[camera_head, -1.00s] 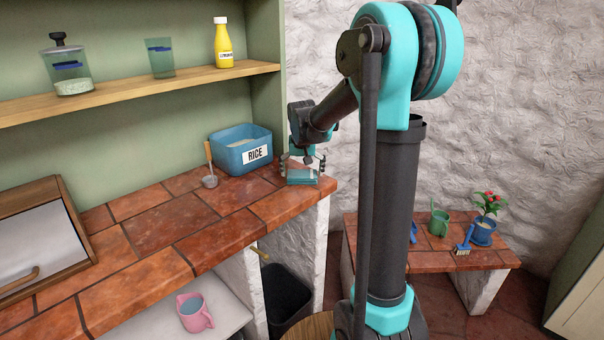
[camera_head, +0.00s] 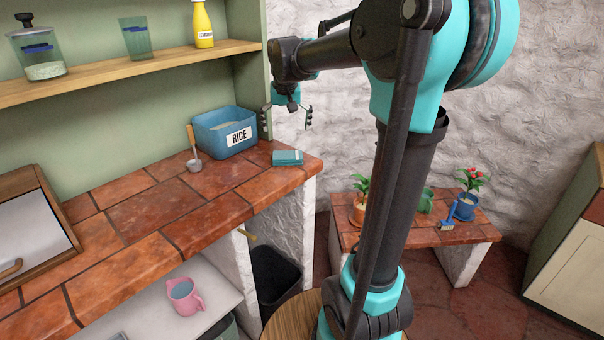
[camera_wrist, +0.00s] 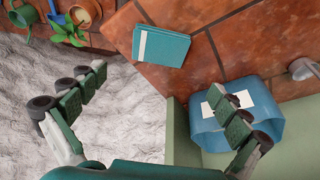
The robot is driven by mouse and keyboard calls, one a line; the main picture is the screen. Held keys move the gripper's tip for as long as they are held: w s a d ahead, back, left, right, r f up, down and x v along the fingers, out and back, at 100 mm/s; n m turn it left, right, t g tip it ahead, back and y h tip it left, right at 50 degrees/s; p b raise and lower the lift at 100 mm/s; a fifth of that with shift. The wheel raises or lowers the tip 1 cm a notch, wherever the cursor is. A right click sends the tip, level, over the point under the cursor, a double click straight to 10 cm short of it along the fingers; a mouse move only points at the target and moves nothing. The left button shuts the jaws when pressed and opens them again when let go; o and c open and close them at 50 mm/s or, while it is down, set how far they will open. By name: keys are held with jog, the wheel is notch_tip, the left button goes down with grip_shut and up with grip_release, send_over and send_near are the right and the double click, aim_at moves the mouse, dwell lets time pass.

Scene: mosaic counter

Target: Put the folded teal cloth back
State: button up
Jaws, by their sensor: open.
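The folded teal cloth (camera_head: 288,158) lies flat on the tiled counter near its right end, to the right of the blue rice bin. In the wrist view the cloth (camera_wrist: 161,46) lies beyond the fingers, with a pale stripe along one edge. My gripper (camera_head: 289,117) is open and empty, raised above the counter and clear of the cloth. Its spread fingers (camera_wrist: 155,110) show in the wrist view with nothing between them.
The blue rice bin (camera_head: 225,132) stands close to the cloth, with a metal scoop (camera_head: 194,150) beside it. A shelf (camera_head: 120,75) runs above the counter. A low bench (camera_head: 430,232) with potted plants stands to the right. The middle of the counter is bare.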

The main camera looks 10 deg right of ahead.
jog(key=s+d+f+n, duration=0.1)
jog(key=s+d+f, duration=0.1)
jog(key=s+f, duration=0.9)
jog(key=s+d+f, duration=0.2)
jog(key=s+f, duration=0.9)
jog(key=s, duration=0.4)
jog(key=shift+s+d+n+t+y, duration=0.2)
jog(key=shift+d+n+t+y, duration=0.1)
jog(key=shift+n+t, duration=0.1)
